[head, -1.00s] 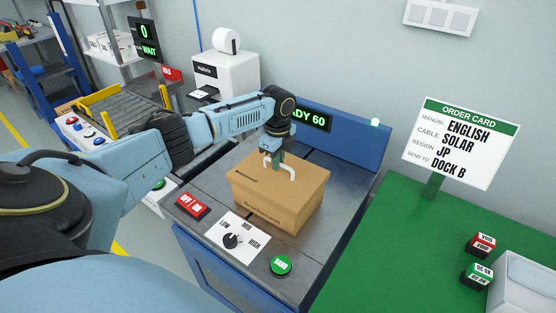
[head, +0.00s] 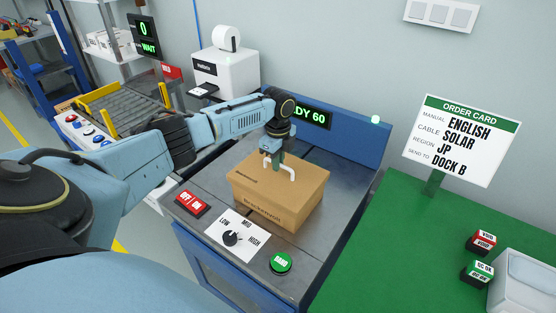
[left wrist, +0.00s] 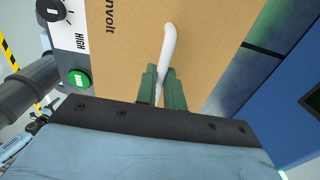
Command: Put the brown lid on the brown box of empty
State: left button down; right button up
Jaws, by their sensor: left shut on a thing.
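The brown box (head: 272,213) stands on the grey top of the blue machine in the head view. The brown lid (head: 252,177) sits on top of it, covering the box, and its white handle rises from the middle. The lid's top fills much of the left wrist view (left wrist: 125,60). My left gripper (head: 273,163) is above the lid with its fingers down at the handle. In the left wrist view the green fingers (left wrist: 161,85) are shut on the white handle (left wrist: 166,50). The inside of the box is hidden. My right gripper is not in view.
A red switch (head: 190,204), a dial (head: 231,239) and a green button (head: 281,264) lie in front of the box. A blue panel with a green display (head: 313,118) stands behind. An order card (head: 459,143) stands on the green table (head: 390,250) at right.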

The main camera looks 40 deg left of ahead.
pick_arm(q)
jog(key=shift+f+b, duration=0.4)
jog(key=shift+f, duration=0.55)
dwell(0.5)
jog(key=c, duration=1.4)
grip_release()
jog(key=shift+c, duration=0.2)
notch_tip(320, 180, up, 14)
jog(key=p, duration=0.1)
jog(key=shift+f, duration=0.25)
jog(key=shift+f, duration=0.1)
